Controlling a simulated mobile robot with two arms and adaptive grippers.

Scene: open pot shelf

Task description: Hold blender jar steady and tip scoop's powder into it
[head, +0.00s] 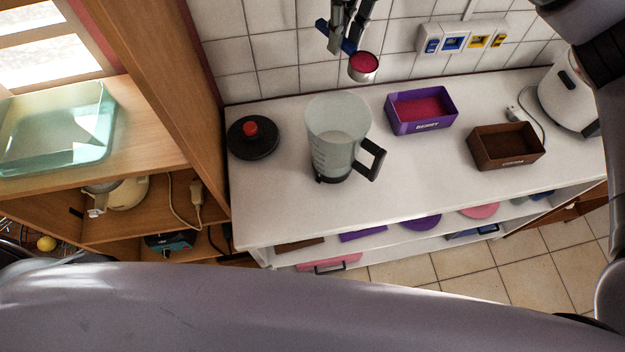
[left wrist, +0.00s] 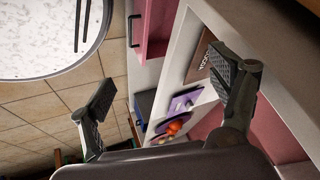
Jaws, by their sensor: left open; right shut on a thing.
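The blender jar (head: 335,122), clear with a black handle to its right, stands upright on the white counter. No powder can be made out inside it. The scoop (head: 363,68) is a small round cup filled with red powder. It hangs above the counter, behind and slightly right of the jar, level or nearly so. My right gripper (head: 345,42) is shut on the scoop's blue handle at the top of the head view. My left gripper (left wrist: 162,88) is open and empty in the left wrist view, by the shelf front and away from the jar. Its fingers are not in the head view.
A black lid (head: 262,146) with a red knob lies left of the jar. A purple box (head: 421,124) of red powder and a brown box (head: 506,160) stand to the right. A white kettle (head: 566,102) is at far right. The counter's front is clear.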

